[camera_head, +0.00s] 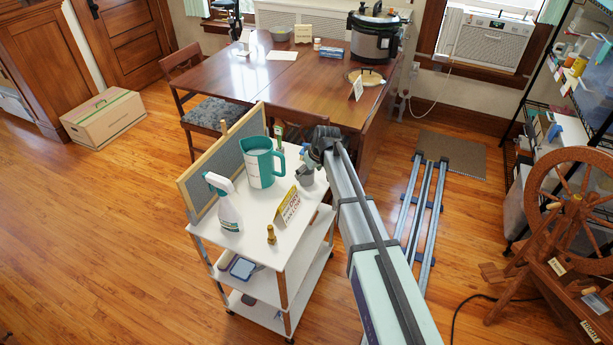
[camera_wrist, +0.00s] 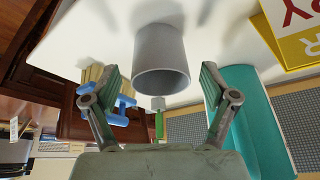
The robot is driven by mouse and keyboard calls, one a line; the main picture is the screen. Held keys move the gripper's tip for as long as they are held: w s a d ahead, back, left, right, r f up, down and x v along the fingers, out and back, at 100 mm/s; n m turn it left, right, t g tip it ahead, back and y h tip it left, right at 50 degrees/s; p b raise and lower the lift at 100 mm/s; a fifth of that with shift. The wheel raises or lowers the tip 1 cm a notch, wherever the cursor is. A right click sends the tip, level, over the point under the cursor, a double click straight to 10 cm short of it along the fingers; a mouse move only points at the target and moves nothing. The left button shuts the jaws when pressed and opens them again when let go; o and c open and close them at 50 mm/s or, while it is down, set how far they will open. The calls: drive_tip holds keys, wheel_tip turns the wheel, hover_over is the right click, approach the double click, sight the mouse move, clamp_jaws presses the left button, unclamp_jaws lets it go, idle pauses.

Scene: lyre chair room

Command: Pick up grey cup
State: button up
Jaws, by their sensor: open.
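The grey cup (camera_wrist: 161,55) stands on the white top of a cart (camera_wrist: 95,35). In the wrist view it sits ahead of my gripper (camera_wrist: 158,88), roughly centred between the two spread fingers. My gripper is open and empty, and I cannot tell whether either finger touches the cup. In the head view the grey cup (camera_head: 305,175) is near the right edge of the cart top, beside the teal pitcher. My gripper (camera_head: 316,158) is at the cup there, partly hidden by my own arm.
Close by on the cart stand a teal pitcher (camera_head: 261,163), a yellow and white sign (camera_head: 286,207), a spray bottle (camera_head: 225,203) and a small brass item (camera_head: 271,234). A framed grey board (camera_head: 213,172) stands along the left edge. A wooden table (camera_head: 290,72) is behind.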

drive_tip(key=shift+x, duration=0.95)
drive_tip(key=c, duration=1.2)
drive_tip(key=shift+r, duration=0.15)
